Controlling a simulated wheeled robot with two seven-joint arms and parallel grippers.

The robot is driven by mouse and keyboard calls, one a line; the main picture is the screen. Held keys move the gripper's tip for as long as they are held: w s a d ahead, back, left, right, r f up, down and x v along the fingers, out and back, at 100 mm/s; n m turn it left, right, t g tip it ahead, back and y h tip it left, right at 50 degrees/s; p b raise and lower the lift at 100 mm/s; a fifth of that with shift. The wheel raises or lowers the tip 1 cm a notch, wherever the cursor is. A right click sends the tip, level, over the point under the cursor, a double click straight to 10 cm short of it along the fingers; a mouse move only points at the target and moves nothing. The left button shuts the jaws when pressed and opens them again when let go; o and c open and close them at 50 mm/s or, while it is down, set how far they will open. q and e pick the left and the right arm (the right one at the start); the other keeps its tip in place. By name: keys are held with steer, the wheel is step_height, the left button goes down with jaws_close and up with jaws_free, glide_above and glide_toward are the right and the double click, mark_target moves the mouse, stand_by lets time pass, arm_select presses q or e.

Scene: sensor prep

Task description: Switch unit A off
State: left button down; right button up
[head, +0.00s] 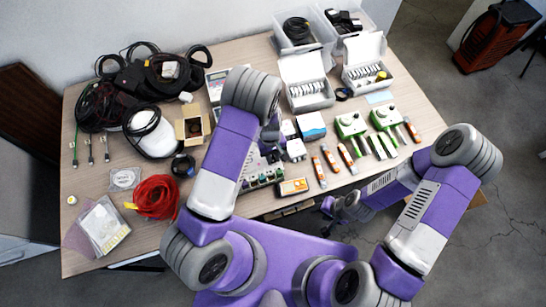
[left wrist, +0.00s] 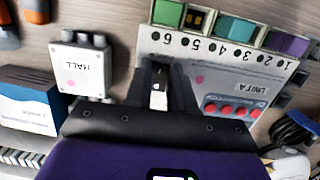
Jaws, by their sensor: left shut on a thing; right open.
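Unit A (head: 257,184), a pale grey box with coloured blocks along its front edge, lies on the table below my left arm. In the left wrist view unit A (left wrist: 205,62) appears upside down, with its label, numbered positions and a row of red buttons. My left gripper (left wrist: 159,92) is at its face, shut on a small part that looks like its switch. The jaws mostly hide this part, and its position cannot be read. In the head view my left arm covers part of the unit. My right gripper (head: 345,207) is open and empty by the table's front edge.
A small white HALL box (left wrist: 82,67) stands beside unit A. A blue-and-white box (head: 311,126) is close by. An orange-and-black meter (head: 292,187) lies in front, and a red cable coil (head: 157,197) to the left. Green devices (head: 350,124) stand to the right.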

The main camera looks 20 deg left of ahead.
arm_select(q)
steer(key=shift+w+a+g+h, duration=0.15)
steer(key=shift+g+h, duration=0.15)
steer(key=shift+g, duration=0.2)
steer(key=c, duration=1)
jaws_free()
steer(key=shift+o, duration=0.2)
steer(key=shift+r, duration=0.1)
steer(key=v, duration=0.7)
steer(key=shift+r, duration=0.2)
